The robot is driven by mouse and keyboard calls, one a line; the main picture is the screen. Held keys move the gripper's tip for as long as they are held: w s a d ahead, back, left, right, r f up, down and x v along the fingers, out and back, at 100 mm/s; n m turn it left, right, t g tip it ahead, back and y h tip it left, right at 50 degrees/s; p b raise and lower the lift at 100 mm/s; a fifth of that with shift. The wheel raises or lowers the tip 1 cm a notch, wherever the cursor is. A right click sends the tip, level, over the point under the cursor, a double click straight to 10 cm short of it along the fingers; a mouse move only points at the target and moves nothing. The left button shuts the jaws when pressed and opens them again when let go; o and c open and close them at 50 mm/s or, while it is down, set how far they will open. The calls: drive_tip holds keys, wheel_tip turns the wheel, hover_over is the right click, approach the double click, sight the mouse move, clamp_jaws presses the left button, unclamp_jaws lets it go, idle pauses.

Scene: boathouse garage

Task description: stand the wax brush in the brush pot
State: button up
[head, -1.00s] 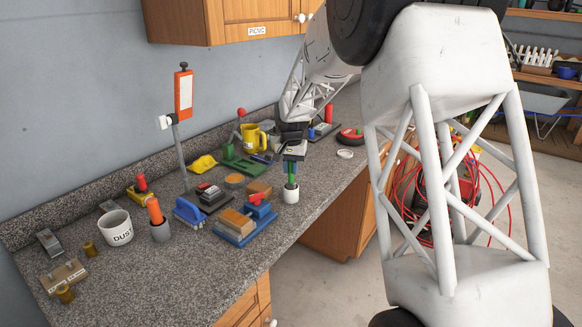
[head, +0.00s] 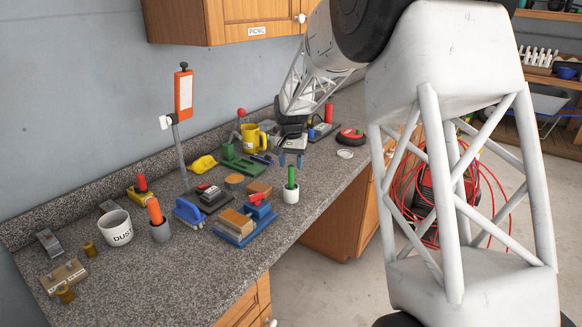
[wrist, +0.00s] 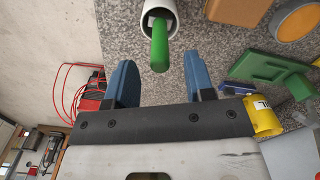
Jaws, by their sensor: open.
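A green-handled brush (head: 291,178), which I take as the wax brush, stands handle up in a small white pot (head: 291,196) near the counter's front edge. Its bristles are hidden inside the pot. In the wrist view the green handle (wrist: 160,50) points out of the white pot (wrist: 172,8), leaning against or near its rim. My gripper (head: 291,161) has two blue fingers, spread apart and empty.
A yellow mug (head: 254,140) and green tool (head: 243,162) stand behind. The counter's front edge is close to the white pot.

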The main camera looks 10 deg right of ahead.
drive_tip(key=shift+r, duration=2.75)
drive_tip(key=s+d+r+n+t, duration=0.1)
drive_tip(key=s+r, duration=0.3)
drive_tip(key=s, duration=0.9)
drive_tip(key=s+d+r+n, duration=0.1)
drive_tip(key=s+r, duration=0.3)
drive_tip(key=s, duration=1)
drive_tip(key=s+f+n, duration=0.1)
drive_tip(key=s+f, duration=0.1)
drive_tip(key=s, duration=1)
drive_tip(key=s+f+n+t, duration=0.1)
drive_tip(key=s+f, duration=0.2)
drive_tip(key=s, duration=1)
drive_tip(key=shift+s+d+f+t, duration=0.15)
drive_tip(key=shift+s+d+t, duration=0.1)
drive_tip(key=shift+s+t, duration=0.05)
